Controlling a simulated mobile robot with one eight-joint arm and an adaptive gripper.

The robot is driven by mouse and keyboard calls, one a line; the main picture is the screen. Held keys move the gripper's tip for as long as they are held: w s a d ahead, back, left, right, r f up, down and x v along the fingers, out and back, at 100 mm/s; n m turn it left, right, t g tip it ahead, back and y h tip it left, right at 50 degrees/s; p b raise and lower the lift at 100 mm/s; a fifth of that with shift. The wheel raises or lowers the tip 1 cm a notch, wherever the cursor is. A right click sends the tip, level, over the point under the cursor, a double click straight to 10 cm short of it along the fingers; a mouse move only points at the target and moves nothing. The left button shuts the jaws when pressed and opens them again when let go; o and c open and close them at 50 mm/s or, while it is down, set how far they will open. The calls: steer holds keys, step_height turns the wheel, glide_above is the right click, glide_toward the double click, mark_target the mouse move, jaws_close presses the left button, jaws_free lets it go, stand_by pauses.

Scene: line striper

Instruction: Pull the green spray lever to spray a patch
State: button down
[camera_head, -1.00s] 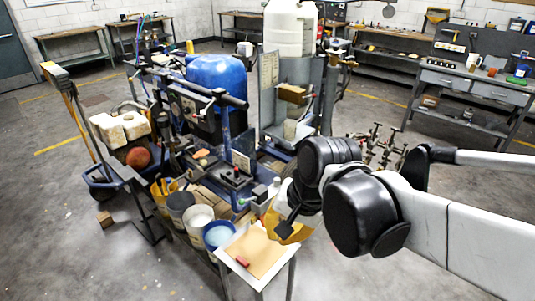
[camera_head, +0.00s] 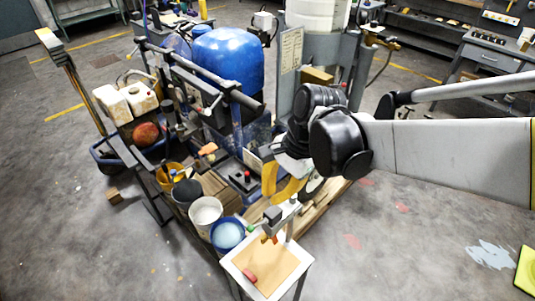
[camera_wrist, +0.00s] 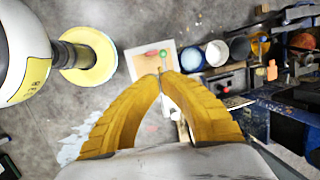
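The green spray lever (camera_head: 250,228) shows as a small green spot beside the grey spray head (camera_head: 278,217), above a white-framed stand (camera_head: 265,291) with a tan board (camera_head: 271,262). In the wrist view the green lever (camera_wrist: 163,53) lies just beyond my fingertips, apart from them in the picture. My gripper (camera_wrist: 160,77) has two curved yellow fingers whose tips come together, with nothing clearly held between them. In the head view my gripper (camera_head: 284,200) is behind the spray head. The exact distance to the lever is unclear.
A red block (camera_head: 249,276) lies on the board. White and blue buckets (camera_head: 206,213) stand left of the stand. A blue tank (camera_head: 228,60) and machine frame rise behind.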

mark_target(258, 224)
steer(key=b+x, duration=0.4)
steer(key=x, duration=0.9)
steer(key=shift+f+b, duration=0.4)
steer(key=shift+f, duration=0.05)
steer(key=shift+s+a+f+t+h, duration=0.25)
steer(key=shift+f+t+h, duration=0.1)
steer(key=shift+t+h, duration=0.25)
steer(key=f+t+h+b, duration=0.2)
steer(key=f+b, duration=0.1)
steer(key=s+a+f+t+b, duration=0.1)
steer(key=b, duration=0.1)
steer(key=shift+s+f+n+h, duration=0.1)
steer(key=shift+f+n+h, duration=0.1)
steer(key=shift+n+h, duration=0.15)
steer(key=shift+r, duration=0.1)
stand_by(0.4)
steer(key=shift+r+p, duration=0.7)
steer(key=shift+r, duration=0.05)
